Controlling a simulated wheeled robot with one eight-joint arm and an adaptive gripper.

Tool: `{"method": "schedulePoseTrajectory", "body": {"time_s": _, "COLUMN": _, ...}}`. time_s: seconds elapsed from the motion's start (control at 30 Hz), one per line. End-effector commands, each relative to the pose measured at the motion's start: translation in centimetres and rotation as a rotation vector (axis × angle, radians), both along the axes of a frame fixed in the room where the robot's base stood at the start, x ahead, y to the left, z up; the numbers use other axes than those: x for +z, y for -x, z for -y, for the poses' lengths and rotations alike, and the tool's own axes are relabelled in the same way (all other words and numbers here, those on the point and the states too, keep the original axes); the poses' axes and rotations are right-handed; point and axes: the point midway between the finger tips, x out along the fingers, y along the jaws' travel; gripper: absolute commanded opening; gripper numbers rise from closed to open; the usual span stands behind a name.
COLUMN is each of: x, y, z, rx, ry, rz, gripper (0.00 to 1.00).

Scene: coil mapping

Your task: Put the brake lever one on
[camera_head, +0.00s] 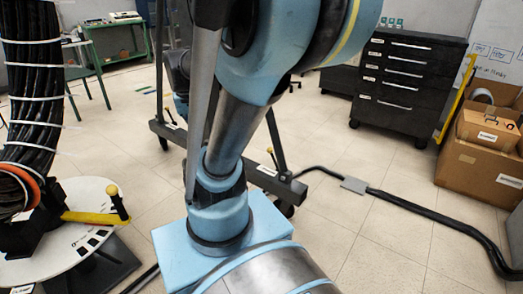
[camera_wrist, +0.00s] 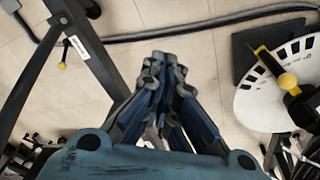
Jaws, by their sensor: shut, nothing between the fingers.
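No label tells which lever is number one. My gripper (camera_wrist: 164,68) is shut and empty, apart from both levers. It is not clearly visible in the head view.
A coil of black hose (camera_head: 30,100) rises above the disc. The dark frame (camera_head: 285,188) stands behind my arm. A black cable (camera_head: 430,215) crosses the floor at the right. A black drawer cabinet (camera_head: 410,80) and cardboard boxes (camera_head: 480,170) stand farther back.

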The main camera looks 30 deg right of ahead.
Motion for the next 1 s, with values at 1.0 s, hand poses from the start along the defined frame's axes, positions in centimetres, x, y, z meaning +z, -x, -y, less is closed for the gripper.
{"method": "schedulePoseTrajectory", "body": {"time_s": 1.0, "x": 1.6, "y": -24.3, "z": 14.1, "rx": -0.523, "ry": 0.198, "rz": -0.077, "gripper": 0.0}}
